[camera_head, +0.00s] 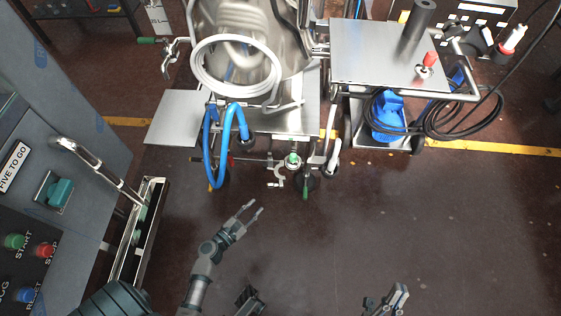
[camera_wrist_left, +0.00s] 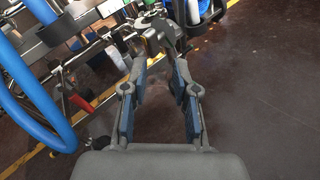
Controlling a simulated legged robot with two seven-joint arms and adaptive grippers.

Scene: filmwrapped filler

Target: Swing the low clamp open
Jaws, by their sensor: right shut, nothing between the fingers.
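The low clamp (camera_head: 293,161) is a small metal fitting with green-tipped handles, low on the front of the wheeled steel machine in the head view. My left gripper (camera_head: 253,207) is open and empty, below and left of the clamp and apart from it. In the left wrist view my left gripper (camera_wrist_left: 160,68) shows both fingers spread, with metal fittings (camera_wrist_left: 157,36) beyond the fingertips; I cannot tell the clamp's parts apart there. My right gripper (camera_head: 387,301) is shut and empty at the bottom edge of the head view, far from the clamp.
Blue hoses (camera_head: 211,150) hang left of the clamp; a blue hose (camera_wrist_left: 30,85) also fills the left of the wrist view. A control cabinet (camera_head: 60,165) stands at the left. A steel side table (camera_head: 375,55) stands at the right. The floor at lower right is clear.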

